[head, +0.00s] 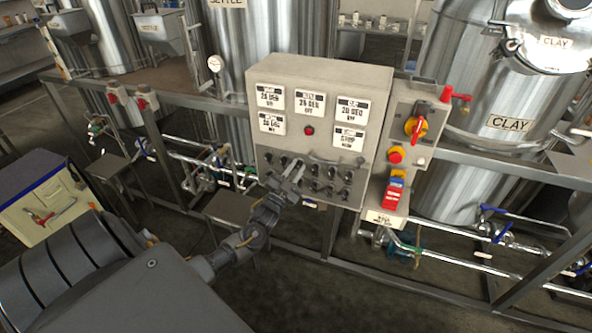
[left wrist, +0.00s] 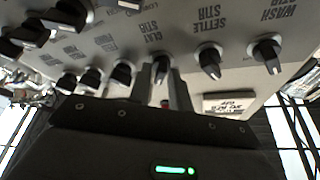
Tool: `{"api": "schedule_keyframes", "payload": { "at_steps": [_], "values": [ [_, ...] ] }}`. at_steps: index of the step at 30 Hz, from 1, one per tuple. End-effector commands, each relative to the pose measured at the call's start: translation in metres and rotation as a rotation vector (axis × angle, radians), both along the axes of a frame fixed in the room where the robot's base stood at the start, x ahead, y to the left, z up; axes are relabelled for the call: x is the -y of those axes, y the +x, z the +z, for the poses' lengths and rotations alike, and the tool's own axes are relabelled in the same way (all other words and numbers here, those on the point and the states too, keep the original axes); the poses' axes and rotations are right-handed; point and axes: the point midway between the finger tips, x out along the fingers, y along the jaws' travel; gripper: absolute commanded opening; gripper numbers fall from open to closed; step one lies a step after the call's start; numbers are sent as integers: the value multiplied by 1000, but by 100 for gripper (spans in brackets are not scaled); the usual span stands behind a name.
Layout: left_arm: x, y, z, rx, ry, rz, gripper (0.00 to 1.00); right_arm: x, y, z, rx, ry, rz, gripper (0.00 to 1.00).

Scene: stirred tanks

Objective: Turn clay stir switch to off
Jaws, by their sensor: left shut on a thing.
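The grey control panel (head: 375,100) stands at the middle of the head view, with a row of black rotary switches along its lower part. In the left wrist view the panel shows upside down. The clay stir switch (left wrist: 160,64) is a black knob beside its "CLAY STIR" label (left wrist: 152,37). My left gripper (head: 296,172) is at the panel's lower left, its two fingers (left wrist: 162,86) on either side of this knob and shut on it. The fingers and arm partly hide the nearby switches in the head view. My right gripper is not in view.
The settle stir switch (left wrist: 208,60) and wash stir switch (left wrist: 267,54) sit close beside the held knob. A side box with a red-and-yellow isolator (head: 416,127) adjoins the panel. Steel tanks (head: 462,110) and a frame rail (head: 480,160) stand around it.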

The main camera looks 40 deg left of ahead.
Motion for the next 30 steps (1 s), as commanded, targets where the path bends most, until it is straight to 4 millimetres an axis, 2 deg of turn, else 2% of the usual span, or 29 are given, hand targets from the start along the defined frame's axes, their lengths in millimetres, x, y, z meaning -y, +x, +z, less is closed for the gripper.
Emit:
{"api": "schedule_keyframes", "payload": {
  "at_steps": [11, 30],
  "values": [
    [1, 0, -3, 51, -147, 1, 0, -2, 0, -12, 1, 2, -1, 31],
    [3, 1, -2, 244, -698, 1, 0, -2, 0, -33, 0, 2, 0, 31]
  ]
}}
